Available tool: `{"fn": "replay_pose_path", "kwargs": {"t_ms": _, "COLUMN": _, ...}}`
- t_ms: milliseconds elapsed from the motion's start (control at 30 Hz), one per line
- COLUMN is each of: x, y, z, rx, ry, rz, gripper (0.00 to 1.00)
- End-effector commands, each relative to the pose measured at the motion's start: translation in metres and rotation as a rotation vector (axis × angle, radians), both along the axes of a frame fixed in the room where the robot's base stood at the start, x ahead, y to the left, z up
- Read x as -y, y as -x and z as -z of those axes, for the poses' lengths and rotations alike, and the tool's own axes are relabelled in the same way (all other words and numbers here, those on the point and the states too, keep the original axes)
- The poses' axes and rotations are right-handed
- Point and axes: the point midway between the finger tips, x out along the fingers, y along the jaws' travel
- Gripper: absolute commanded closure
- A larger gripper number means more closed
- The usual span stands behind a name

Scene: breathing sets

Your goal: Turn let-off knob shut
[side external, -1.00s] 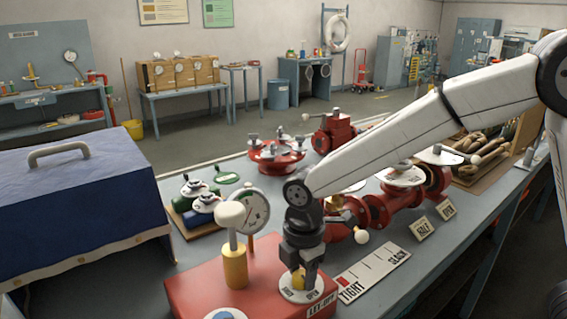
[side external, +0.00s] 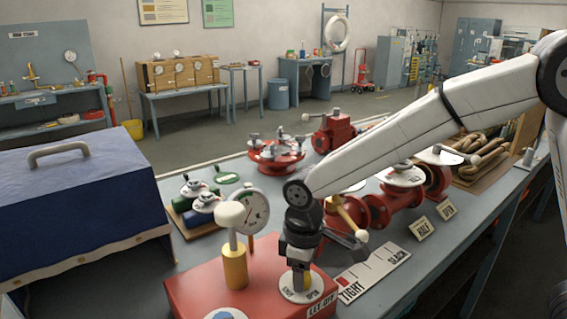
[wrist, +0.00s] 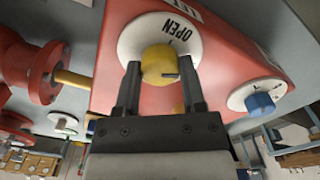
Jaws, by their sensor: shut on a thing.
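The yellow let-off knob (wrist: 160,65) sits on a round white dial plate (wrist: 128,42) on the red box. The word OPEN and a short dark line are on the plate. A dark mark shows on the knob's right side. My gripper (wrist: 161,78) is shut on the knob, one finger on each side. In the side view my gripper (side external: 301,274) points down over the dial plate (side external: 302,290) and mostly hides the knob. The red box (side external: 196,292) carries a LET OFF label (side external: 321,305) on its front edge.
A white-capped yellow post (side external: 235,266) and a round gauge (side external: 251,211) stand left of my gripper. A blue knob (wrist: 260,103) is on the same box. A TIGHT/SLACK scale card (side external: 374,272) lies to the right. Red valve fittings (side external: 378,210) stand behind.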

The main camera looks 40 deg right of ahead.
Motion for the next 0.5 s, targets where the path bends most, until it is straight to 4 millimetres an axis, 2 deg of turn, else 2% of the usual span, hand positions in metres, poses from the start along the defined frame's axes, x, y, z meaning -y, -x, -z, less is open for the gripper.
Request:
{"fn": "replay_pose_path", "kwargs": {"t_ms": 200, "x": -0.0004, "y": -0.0004, "z": -0.0004, "rx": 0.002, "ry": -0.002, "rz": 0.193, "gripper": 1.00}}
{"fn": "replay_pose_path", "kwargs": {"t_ms": 500, "x": -0.0005, "y": -0.0005, "z": -0.0004, "rx": 0.002, "ry": -0.002, "rz": 0.370, "gripper": 1.00}}
